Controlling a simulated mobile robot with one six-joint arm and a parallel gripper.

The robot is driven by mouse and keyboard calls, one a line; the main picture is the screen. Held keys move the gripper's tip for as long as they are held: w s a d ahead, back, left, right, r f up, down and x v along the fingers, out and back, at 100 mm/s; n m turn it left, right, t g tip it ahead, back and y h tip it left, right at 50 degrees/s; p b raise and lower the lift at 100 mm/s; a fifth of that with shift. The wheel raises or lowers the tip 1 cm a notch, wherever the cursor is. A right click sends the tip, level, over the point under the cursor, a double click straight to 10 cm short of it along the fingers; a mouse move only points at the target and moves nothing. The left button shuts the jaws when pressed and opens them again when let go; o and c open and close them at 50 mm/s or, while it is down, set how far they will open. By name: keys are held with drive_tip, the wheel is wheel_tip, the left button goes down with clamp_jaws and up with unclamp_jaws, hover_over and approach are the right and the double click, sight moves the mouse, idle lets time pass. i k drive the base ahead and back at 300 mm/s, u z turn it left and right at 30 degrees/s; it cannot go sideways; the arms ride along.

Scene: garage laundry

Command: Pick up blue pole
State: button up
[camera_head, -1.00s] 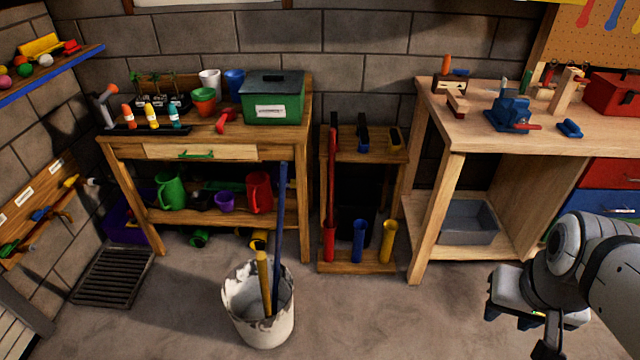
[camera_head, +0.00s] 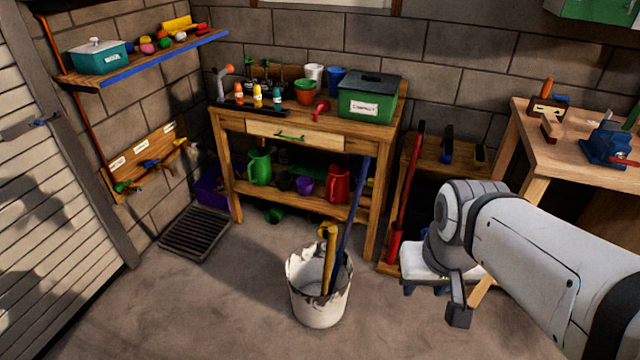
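The blue pole (camera_head: 353,215) is long and thin. It stands tilted in a white, paint-stained bucket (camera_head: 319,301) on the floor, with its top leaning up and right in front of the wooden workbench. A shorter yellow pole (camera_head: 329,252) stands beside it in the same bucket. The lower ends of both poles are hidden inside the bucket. My gripper (camera_head: 436,294) is to the right of the bucket, apart from both poles. My arm hides part of it, and its finger opening is not clear.
The workbench (camera_head: 222,122) behind the bucket bears a green box (camera_head: 367,101) and pots. A wooden rack (camera_head: 437,150) with a red pole (camera_head: 405,200) stands behind my arm. A floor grate (camera_head: 196,233) lies left. The floor before the bucket is clear.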

sight(363, 174)
drive_tip(key=u, duration=0.15)
drive_tip(key=i, duration=1)
